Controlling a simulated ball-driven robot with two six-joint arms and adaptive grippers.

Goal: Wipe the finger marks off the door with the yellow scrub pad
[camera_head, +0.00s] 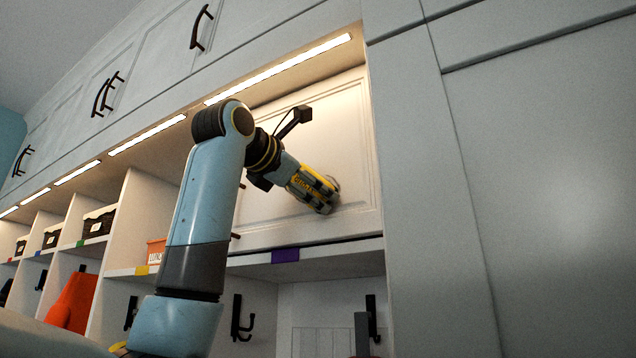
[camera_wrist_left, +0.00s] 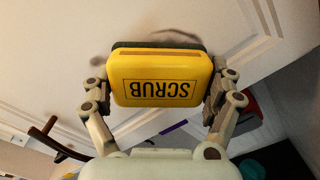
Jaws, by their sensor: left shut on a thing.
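The yellow scrub pad (camera_wrist_left: 162,83) has a dark grey scrub side and upside-down SCRUB lettering. My left gripper (camera_wrist_left: 163,85) is shut on it, one finger at each end. In the head view my left gripper (camera_head: 322,190) holds the pad up to the white panelled door (camera_head: 352,130), low on its right part. The dark side faces the door; I cannot tell whether it touches. Brownish finger marks (camera_wrist_left: 101,35) show on the door in the left wrist view, beside and just beyond the pad. Most of the marked area in the head view is hidden by the gripper. My right gripper is not in view.
A dark handle (camera_wrist_left: 52,140) stands out at lower left in the wrist view. A shelf with a purple label (camera_head: 285,256) runs below the door. Dark hooks (camera_head: 242,318) hang beneath. A tall grey panel (camera_head: 430,200) borders the door on the right. Cubbies with baskets lie left.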

